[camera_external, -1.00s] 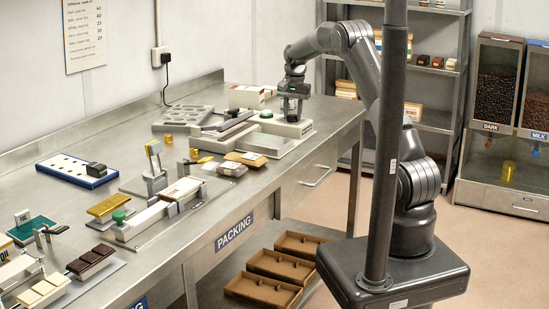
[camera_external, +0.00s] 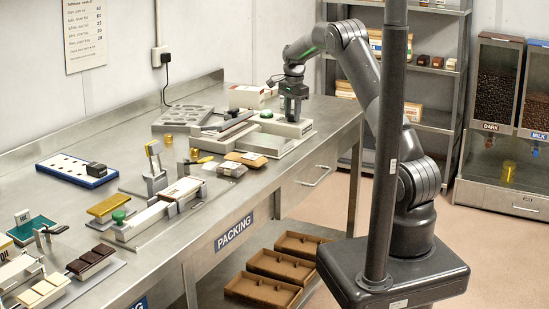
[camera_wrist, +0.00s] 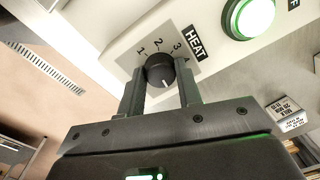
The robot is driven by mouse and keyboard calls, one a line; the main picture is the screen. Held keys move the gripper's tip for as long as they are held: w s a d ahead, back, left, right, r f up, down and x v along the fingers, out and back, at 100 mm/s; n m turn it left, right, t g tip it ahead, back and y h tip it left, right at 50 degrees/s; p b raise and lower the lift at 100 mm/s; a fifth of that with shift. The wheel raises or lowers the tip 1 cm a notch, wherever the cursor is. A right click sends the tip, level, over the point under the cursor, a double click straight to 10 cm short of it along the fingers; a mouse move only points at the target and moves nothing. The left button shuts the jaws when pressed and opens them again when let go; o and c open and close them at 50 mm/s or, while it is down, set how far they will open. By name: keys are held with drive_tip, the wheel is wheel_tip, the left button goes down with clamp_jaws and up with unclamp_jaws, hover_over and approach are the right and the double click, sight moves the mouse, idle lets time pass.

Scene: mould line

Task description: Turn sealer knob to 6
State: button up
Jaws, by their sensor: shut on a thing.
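The sealer (camera_external: 297,131) stands at the far right end of the bench, a pale box with a green button (camera_external: 266,114). My gripper (camera_external: 291,118) is at it, pointing down. In the wrist view the dark round sealer knob (camera_wrist: 160,69) sits between the fingers of my gripper (camera_wrist: 160,88), which are shut on it. The knob's white mark points down in the picture, slightly right, away from the visible digits. Digits 1 to 4 (camera_wrist: 162,45) show around the knob beside the HEAT label (camera_wrist: 195,43). Higher digits are not visible. The green button (camera_wrist: 252,16) is lit.
A grey mould tray (camera_external: 183,118) and a white box (camera_external: 247,96) lie near the sealer. Packets (camera_external: 231,169) and a blue tray (camera_external: 77,170) are further along the bench. The bench's right edge is close to the sealer.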

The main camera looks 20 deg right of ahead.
idle(0.4)
drive_tip(key=o, duration=1)
drive_tip(key=shift+c, duration=0.2)
wheel_tip(320, 180, up, 11)
drive_tip(key=shift+s, duration=0.25)
drive_tip(key=shift+d, duration=0.1)
